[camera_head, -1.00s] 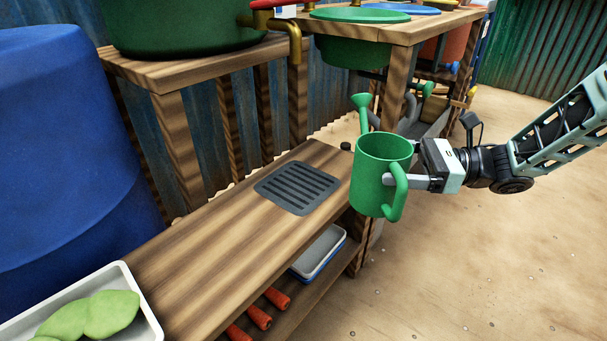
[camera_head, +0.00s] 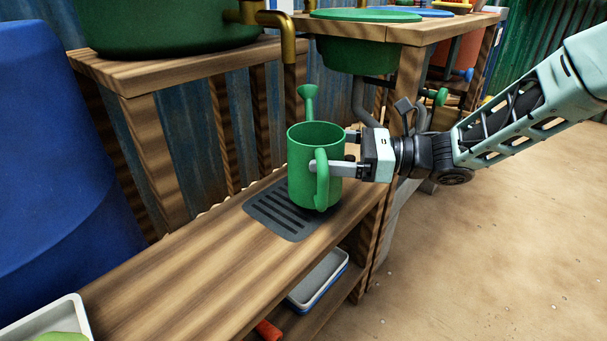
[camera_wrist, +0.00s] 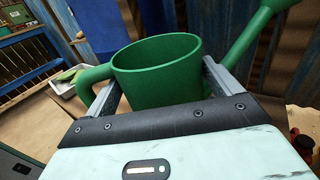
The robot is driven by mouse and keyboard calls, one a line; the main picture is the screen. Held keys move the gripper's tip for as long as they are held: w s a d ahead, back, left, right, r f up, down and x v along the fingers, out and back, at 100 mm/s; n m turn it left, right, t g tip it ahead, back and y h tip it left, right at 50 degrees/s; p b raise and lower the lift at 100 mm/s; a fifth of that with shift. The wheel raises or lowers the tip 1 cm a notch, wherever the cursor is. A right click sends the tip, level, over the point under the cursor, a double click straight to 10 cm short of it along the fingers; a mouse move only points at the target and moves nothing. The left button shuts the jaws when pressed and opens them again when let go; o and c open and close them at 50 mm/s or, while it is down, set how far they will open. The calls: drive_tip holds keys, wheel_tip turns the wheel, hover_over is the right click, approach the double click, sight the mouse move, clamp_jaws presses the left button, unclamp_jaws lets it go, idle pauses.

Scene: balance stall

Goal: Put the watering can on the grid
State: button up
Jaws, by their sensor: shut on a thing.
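The green watering can (camera_head: 308,185) is upright in the head view, with its handle toward the camera and its spout at the back. My gripper (camera_head: 345,153) is shut on the can's body from the right, with one finger beside the handle. The can also shows between the fingers in the wrist view (camera_wrist: 158,72). The dark grey grid (camera_head: 270,217) is set in the wooden bench. The can appears over the grid's right part and hides some of it. I cannot tell whether the can's base touches the grid.
A white tray (camera_head: 30,322) with something green stands at the bench's near left end. A brass tap (camera_head: 275,18) juts out behind the can. A blue barrel (camera_head: 50,170) stands at left. The wooden bench top (camera_head: 185,265) is clear between tray and grid.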

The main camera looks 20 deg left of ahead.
drive_tip(key=a, duration=0.3)
drive_tip(key=shift+s+a+b, duration=0.3)
drive_tip(key=shift+a+b, duration=0.1)
drive_tip(key=f+b, duration=0.1)
drive_tip(key=f, duration=0.1)
drive_tip(key=a+f+b, duration=0.1)
drive_tip(key=shift+s+f+b, duration=0.1)
drive_tip(key=shift+f+b, duration=0.25)
drive_tip(key=shift+b, duration=0.05)
drive_tip(key=shift+r, duration=0.1)
drive_tip(key=o, duration=0.8)
drive_tip(key=shift+d, duration=0.1)
